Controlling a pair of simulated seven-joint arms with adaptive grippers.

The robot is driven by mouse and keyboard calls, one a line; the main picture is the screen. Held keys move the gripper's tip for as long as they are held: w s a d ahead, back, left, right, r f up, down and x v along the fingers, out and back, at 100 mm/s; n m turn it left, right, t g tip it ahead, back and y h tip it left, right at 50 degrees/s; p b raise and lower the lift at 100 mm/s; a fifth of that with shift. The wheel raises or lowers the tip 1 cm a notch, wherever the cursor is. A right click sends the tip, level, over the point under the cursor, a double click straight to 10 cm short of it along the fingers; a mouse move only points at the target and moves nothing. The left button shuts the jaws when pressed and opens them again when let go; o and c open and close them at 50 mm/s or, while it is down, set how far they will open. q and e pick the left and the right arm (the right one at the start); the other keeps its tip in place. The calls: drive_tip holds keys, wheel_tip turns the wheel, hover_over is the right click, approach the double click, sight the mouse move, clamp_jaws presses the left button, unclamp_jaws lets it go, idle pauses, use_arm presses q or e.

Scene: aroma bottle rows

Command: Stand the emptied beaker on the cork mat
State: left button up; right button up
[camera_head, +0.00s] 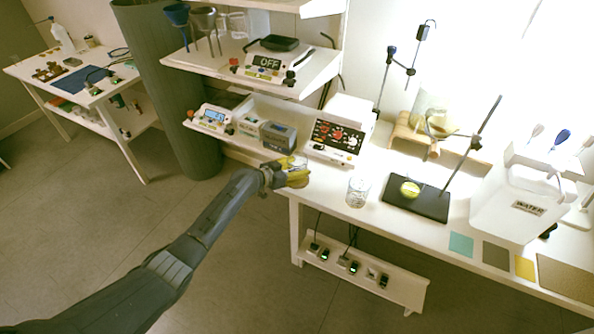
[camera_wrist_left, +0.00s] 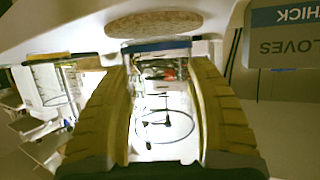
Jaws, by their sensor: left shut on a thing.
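My left gripper (camera_head: 292,176) has yellow fingers and is at the left end of the white bench, beside the blue-grey box. It is shut on a clear glass beaker (camera_head: 300,161), mostly hidden by the fingers. In the left wrist view the gripper (camera_wrist_left: 165,115) has the see-through beaker (camera_wrist_left: 160,70) between its fingers, with the background showing through it. A round, speckled cork mat (camera_wrist_left: 153,23) lies on a white surface just beyond the beaker in that view. My right gripper is not in view.
Another glass beaker (camera_head: 358,192) stands on the bench right of my gripper. A black stand base (camera_head: 430,203) with a yellow-green ball, a white WATER container (camera_head: 512,205) and a brown rectangular mat (camera_head: 567,278) are further right. A box marked GLOVES (camera_wrist_left: 285,35) is close by.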

use_arm(q)
drive_tip(key=shift+f, duration=0.3)
drive_tip(key=shift+f, duration=0.1)
drive_tip(key=o, duration=1.2)
drive_tip(key=shift+o, duration=0.2)
